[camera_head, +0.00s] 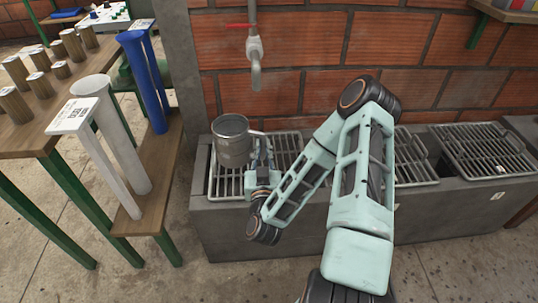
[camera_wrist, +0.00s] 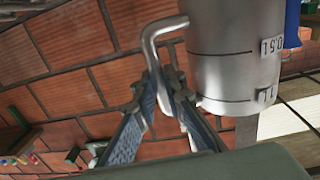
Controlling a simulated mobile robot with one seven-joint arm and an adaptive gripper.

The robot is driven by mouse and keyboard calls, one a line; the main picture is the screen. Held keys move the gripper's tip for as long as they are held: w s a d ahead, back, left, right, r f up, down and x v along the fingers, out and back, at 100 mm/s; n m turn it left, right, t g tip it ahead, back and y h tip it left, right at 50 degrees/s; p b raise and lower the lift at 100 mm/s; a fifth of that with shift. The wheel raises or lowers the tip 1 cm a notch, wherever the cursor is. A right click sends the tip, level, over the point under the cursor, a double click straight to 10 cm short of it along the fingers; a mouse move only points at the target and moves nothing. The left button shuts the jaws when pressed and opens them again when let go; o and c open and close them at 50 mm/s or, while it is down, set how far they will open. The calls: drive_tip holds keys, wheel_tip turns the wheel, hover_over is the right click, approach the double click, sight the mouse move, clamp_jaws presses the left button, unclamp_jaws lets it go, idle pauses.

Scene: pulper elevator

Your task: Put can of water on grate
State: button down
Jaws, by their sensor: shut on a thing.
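The can of water (camera_head: 232,146) is a grey metal can with a side handle. It is upright over the left grate (camera_head: 225,186), below and a little left of the tap. I cannot tell whether its base touches the bars or is just above them. My gripper (camera_head: 262,152) is at the can's right side, shut on its handle. In the wrist view the can (camera_wrist: 235,60) shows volume marks on its side, and the bent handle runs between the fingers of my gripper (camera_wrist: 168,92). The water inside is not visible.
A tap (camera_head: 255,55) with a red lever comes from the brick wall above. More grates (camera_head: 480,150) lie along the concrete trough to the right. At left, a wooden table (camera_head: 35,125) holds several cylinders, with white and blue tubes (camera_head: 145,80) on a lower shelf.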

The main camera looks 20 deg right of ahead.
drive_tip(key=w+d+f+b, duration=0.2)
drive_tip(key=d+f, duration=0.1)
drive_tip(key=f, duration=0.1)
drive_tip(key=w+d+f+b, duration=0.1)
drive_tip(key=w+d+f, duration=0.1)
drive_tip(key=d+f, duration=0.2)
drive_tip(key=w+d+f+b, duration=0.2)
drive_tip(key=d+f, duration=0.2)
drive_tip(key=shift+w+f+b, duration=0.1)
drive_tip(key=shift+w+b, duration=0.2)
drive_tip(key=shift+w, duration=0.05)
drive_tip(key=shift+a+f, duration=0.1)
drive_tip(key=shift+f, duration=0.05)
drive_tip(key=shift+f, duration=0.2)
drive_tip(key=c, duration=2)
unclamp_jaws()
drive_tip(key=shift+r, duration=0.2)
